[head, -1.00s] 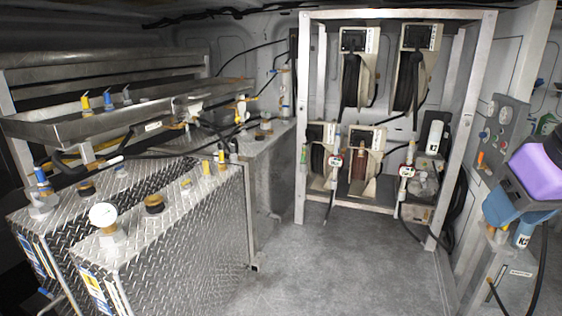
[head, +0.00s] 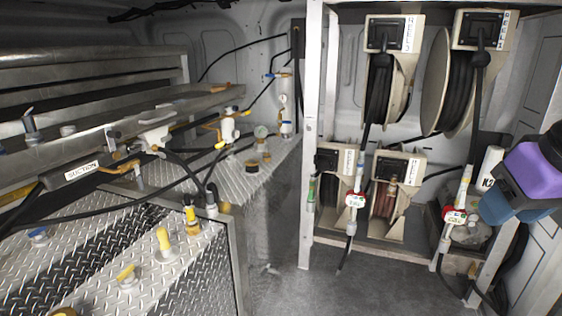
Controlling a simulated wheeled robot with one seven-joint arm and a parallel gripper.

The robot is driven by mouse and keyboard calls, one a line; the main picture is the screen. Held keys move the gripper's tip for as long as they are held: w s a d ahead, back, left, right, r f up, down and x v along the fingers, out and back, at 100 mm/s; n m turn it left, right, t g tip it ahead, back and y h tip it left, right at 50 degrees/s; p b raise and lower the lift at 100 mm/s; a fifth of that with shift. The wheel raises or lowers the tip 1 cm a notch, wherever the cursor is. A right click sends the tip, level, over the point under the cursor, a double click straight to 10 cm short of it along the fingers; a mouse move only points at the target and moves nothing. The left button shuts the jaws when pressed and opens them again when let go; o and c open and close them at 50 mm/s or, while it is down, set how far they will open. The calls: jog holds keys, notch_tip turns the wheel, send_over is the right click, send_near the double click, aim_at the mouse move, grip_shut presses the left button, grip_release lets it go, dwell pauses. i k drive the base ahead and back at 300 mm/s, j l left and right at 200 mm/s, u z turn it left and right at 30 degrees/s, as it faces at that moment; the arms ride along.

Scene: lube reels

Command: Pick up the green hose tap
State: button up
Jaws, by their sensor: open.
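The green hose tap (head: 311,188) hangs upright at the left post of the reel rack, left of the lower reels in the head view. It is small, and its lower end is hard to make out. My gripper is not in view. Only purple and blue links of my arm show at the right edge, far to the right of the green tap.
The metal rack (head: 313,105) holds several hose reels, with red-and-white hose fittings (head: 356,200) hanging in front. Diamond-plate tanks (head: 110,255) with yellow valves fill the lower left. A metal shelf (head: 60,165) with pipework runs above them. Grey floor (head: 350,290) lies clear before the rack.

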aim_at(311, 181)
jog(key=i, duration=2.85)
jog(key=k+j+z, duration=0.2)
jog(key=k, duration=0.4)
jog(key=j+u, duration=0.05)
